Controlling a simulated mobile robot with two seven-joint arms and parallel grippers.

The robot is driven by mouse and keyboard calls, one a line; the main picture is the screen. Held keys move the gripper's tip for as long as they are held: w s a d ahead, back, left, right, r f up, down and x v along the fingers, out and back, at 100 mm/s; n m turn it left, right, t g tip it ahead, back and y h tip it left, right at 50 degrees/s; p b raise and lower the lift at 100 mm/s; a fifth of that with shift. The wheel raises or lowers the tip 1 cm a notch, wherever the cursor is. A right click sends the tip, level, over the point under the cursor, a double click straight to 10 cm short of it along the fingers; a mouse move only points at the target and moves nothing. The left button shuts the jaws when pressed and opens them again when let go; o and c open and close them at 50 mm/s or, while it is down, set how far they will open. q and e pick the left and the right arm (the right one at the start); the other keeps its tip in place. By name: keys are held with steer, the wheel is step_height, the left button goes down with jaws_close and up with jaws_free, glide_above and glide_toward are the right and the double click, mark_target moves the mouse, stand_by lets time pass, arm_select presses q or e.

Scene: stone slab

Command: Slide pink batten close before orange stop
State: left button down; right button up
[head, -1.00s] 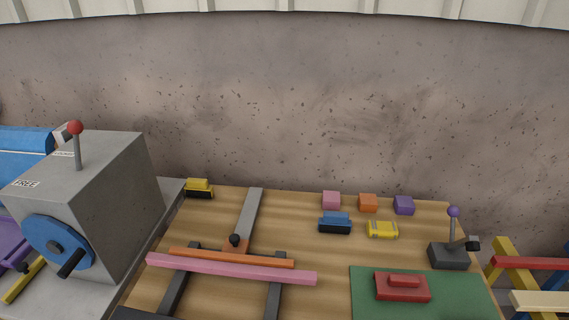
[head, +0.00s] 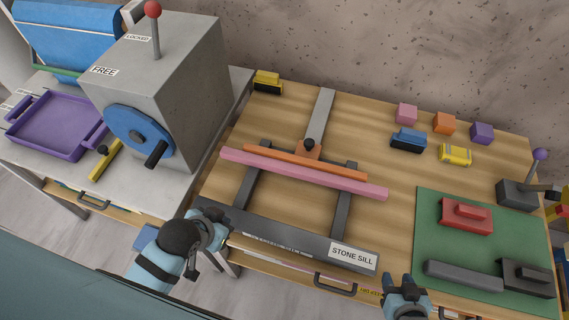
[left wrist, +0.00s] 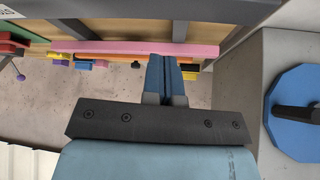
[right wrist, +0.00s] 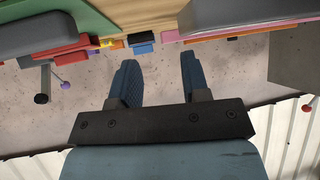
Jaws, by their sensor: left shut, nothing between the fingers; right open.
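The pink batten (head: 345,184) lies across two dark rails (head: 343,215) on the wooden bench. The orange stop (head: 275,156) is a bar just behind it, roughly parallel; I cannot tell whether they touch. A black knob sits on the stop's middle block. My left gripper (head: 222,222) is shut and empty, in front of the batten's left part, near the stone sill. In the left wrist view its closed fingers (left wrist: 165,70) appear below the pink batten (left wrist: 130,47). My right gripper (head: 403,280) is open and empty at the bench's front edge; its parted fingers show in the right wrist view (right wrist: 158,75).
The dark stone sill (head: 290,240) runs along the front. A grey box with a blue wheel (head: 140,135) stands left. A green mat (head: 430,240) with a red block (head: 466,215) lies right. Small coloured blocks (head: 444,123) stand at the back right.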

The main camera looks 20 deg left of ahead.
arm_select(q)
step_height(320, 180, up, 3)
steer(key=m+g, duration=0.1)
steer(key=m, duration=0.2)
steer(key=m+t+y, duration=0.1)
steer(key=m+t, duration=0.5)
steer(key=m, duration=2.4)
glide_toward(301, 172)
steer(key=s+f, duration=0.2)
steer(key=s, duration=0.4)
steer(key=w, duration=1.2)
steer(key=shift+d, duration=0.1)
steer(key=shift+w+f+m+g, duration=0.15)
steer(key=shift+f+m+g, duration=0.15)
steer(key=shift+f, duration=0.5)
